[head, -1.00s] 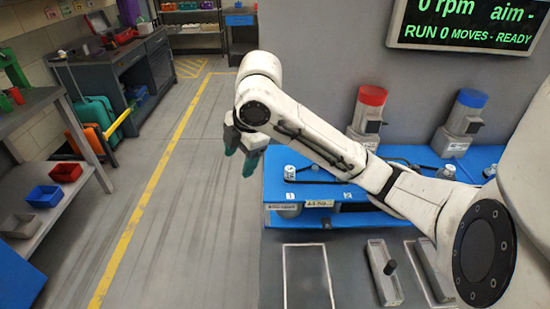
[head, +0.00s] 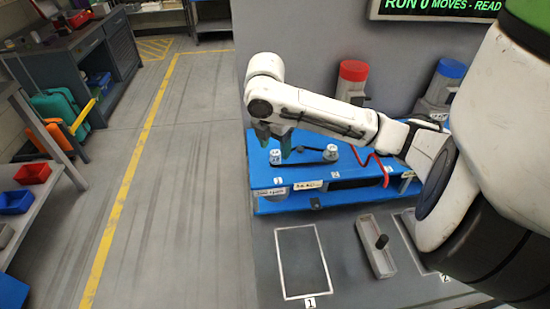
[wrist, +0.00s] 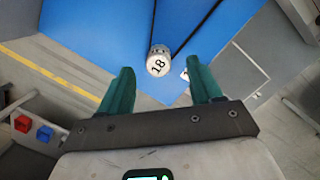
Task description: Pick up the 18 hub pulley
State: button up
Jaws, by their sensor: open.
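The 18 hub pulley (wrist: 158,62) is a small pale cylinder with a black 18 on its face. In the wrist view it lies beyond and between the green fingertips of my gripper (wrist: 163,80), apart from them. The gripper is open and empty. In the head view my gripper (head: 274,132) hangs over the left end of the blue bench (head: 262,160). A small white hub (head: 275,157) stands just below the fingers there; its number cannot be read in that view.
A second white hub (head: 330,152) stands further right on the bench, with a dark belt near it. A red cable (head: 384,170) hangs over the bench's front. A grey tray with a dark knob (head: 376,250) and a white outlined rectangle (head: 303,262) lie in front. The floor at left is clear.

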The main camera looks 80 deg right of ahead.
aim_at(275, 153)
jog(key=f, duration=0.4)
jog(key=shift+d, duration=0.25)
jog(key=shift+c, duration=0.2)
jog(key=c, duration=1.1)
jog(key=shift+r, duration=0.1)
